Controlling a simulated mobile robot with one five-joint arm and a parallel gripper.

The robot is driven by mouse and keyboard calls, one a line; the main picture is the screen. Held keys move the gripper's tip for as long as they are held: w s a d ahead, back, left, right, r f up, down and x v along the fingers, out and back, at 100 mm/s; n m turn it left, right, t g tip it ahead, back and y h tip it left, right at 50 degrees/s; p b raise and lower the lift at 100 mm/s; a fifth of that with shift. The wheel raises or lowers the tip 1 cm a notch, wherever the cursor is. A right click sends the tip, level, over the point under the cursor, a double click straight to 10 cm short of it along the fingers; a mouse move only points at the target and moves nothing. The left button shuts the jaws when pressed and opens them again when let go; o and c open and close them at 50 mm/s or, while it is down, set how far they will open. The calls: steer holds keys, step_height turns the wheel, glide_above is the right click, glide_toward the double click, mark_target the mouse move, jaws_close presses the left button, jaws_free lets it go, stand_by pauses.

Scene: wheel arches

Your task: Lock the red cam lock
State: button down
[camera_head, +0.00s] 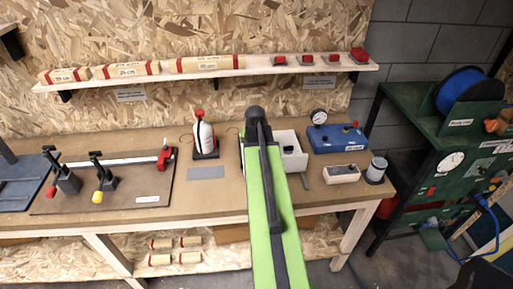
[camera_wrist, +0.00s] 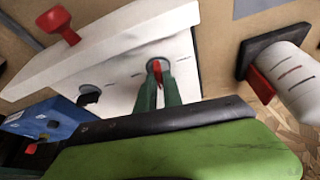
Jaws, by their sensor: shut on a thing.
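The red cam lock (camera_wrist: 158,68) shows as a narrow red piece in a round dark hole in the white panel (camera_wrist: 120,62) in the wrist view. My gripper (camera_wrist: 157,78), with its green fingers, is shut on it, and the fingers hide part of it. The red piece points roughly up and down in that picture; I cannot tell whether it is locked. A black piece (camera_wrist: 90,98) sits at a second hole to the left. In the head view, my green arm hides the lock and gripper, and the white box (camera_head: 291,158) shows beside the arm.
A red knob (camera_wrist: 58,24) stands near the panel's upper left edge. A white bottle (camera_head: 203,137) stands left of my arm, and a blue gauge box (camera_head: 338,138) stands right. Lever clamps (camera_head: 66,180) lie further left on the workbench. A shelf (camera_head: 210,72) runs above.

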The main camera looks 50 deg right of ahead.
steer(key=m+g, duration=0.1)
steer(key=m, duration=0.2)
steer(key=shift+w+m+h, duration=0.15)
steer(key=shift+m+h, duration=0.15)
steer(key=shift+m, duration=0.1)
steer(key=m+g, duration=0.1)
steer(key=m, duration=0.1)
steer(key=m+g, duration=0.1)
steer(key=m, duration=0.1)
steer(key=shift+w+h, duration=0.15)
steer(key=shift+h, duration=0.15)
steer(key=m, duration=0.2)
steer(key=m+g, duration=0.1)
steer(key=m, duration=0.1)
steer(key=shift+w+m+g, duration=0.1)
steer(key=shift+m+g, duration=0.2)
steer(key=shift+m, duration=0.1)
steer(key=shift+m+g+y, duration=0.4)
steer(key=shift+m+y, duration=0.1)
steer(key=shift+m, duration=0.8)
steer(key=c, duration=1.5)
jaws_free()
